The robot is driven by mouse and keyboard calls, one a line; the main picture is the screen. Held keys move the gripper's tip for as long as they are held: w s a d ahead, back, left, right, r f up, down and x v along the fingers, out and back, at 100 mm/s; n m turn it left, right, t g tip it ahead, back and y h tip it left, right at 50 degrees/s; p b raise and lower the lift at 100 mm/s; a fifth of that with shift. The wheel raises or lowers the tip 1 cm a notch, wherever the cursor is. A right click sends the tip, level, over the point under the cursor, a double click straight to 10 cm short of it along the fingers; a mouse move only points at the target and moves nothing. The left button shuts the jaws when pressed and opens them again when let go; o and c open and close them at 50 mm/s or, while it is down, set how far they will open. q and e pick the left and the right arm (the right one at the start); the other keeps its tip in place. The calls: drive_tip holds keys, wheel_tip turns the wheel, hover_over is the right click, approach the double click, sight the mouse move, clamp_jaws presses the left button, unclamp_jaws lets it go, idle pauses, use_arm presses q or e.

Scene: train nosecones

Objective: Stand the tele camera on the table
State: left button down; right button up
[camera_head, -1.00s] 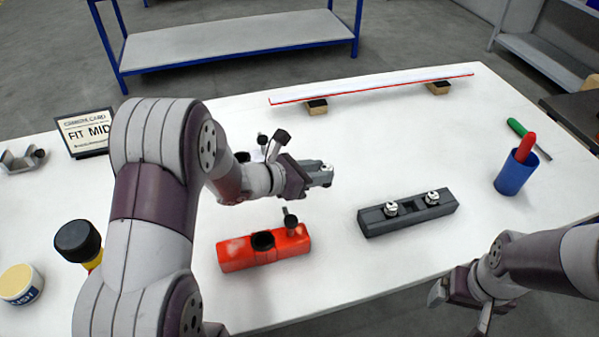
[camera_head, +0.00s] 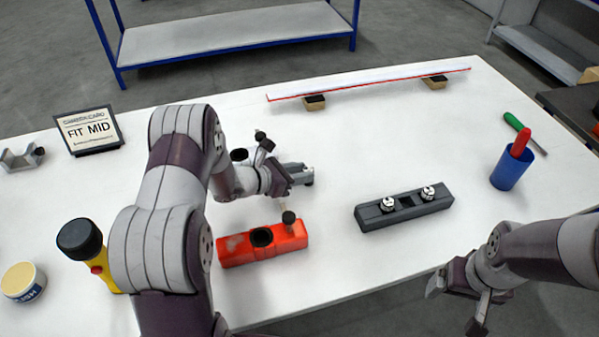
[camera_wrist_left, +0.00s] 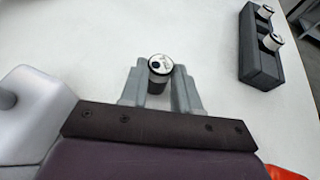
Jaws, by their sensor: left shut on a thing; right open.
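My left gripper (camera_head: 306,174) is shut on a small cylinder with a silver-white round face and dark marks, which I take to be the tele camera (camera_wrist_left: 160,65). In the left wrist view it sits between the two grey fingertips, face toward the lens, over the white table (camera_head: 340,270). In the head view the fingers mostly hide it, and its height above the table cannot be told. My right gripper (camera_head: 460,302) is open and empty by the table's front edge.
An orange block (camera_head: 235,250) with a black-rimmed hole lies just below my left gripper. A dark block (camera_head: 375,216) with two silver-topped knobs is to the right. A blue cup (camera_head: 510,172), long bar (camera_head: 370,84), sign (camera_head: 88,132) and yellow torch (camera_head: 100,270) stand around.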

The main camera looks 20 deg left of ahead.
use_arm(q)
drive_tip(key=c, duration=0.8)
unclamp_jaws()
